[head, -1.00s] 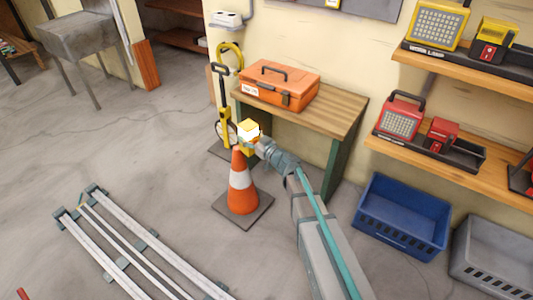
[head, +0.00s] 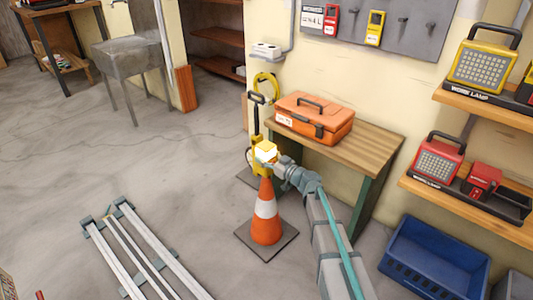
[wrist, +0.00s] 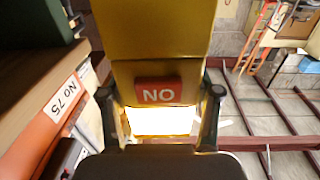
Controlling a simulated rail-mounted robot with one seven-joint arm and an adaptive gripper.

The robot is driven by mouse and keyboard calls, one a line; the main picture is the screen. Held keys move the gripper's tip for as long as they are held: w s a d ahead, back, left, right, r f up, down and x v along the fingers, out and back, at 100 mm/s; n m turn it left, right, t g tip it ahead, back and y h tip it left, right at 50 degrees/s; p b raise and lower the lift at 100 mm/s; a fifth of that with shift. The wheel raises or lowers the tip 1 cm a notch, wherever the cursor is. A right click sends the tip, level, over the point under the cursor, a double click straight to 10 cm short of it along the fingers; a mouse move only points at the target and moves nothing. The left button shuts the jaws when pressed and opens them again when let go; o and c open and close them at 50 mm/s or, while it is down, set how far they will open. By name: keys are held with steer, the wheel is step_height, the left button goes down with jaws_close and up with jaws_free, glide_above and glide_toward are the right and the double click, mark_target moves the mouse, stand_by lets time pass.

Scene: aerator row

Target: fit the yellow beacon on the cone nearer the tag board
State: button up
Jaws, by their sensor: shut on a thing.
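The yellow beacon (head: 266,150), with a brightly lit part, is at the end of my arm, just above the tip of an orange cone with a white band (head: 266,222). I cannot tell whether beacon and cone touch. My gripper (head: 274,160) is shut on the beacon. In the wrist view the beacon (wrist: 155,35) stands between the two dark fingers, with a red "NO" label and a glowing white patch. The grey tag board (head: 400,28) hangs on the wall behind, up and right.
A wooden bench (head: 355,145) with an orange toolbox (head: 315,117) stands close behind my gripper. Shelves with lamps are at right, above a blue crate (head: 432,262).

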steer(key=shift+f, duration=1.8)
steer(key=shift+f+b, duration=0.45)
steer(key=shift+b, duration=0.4)
steer(key=shift+f+b, duration=0.2)
steer(key=shift+b, duration=0.35)
steer(key=o, duration=1.7)
steer(key=shift+f, duration=0.1)
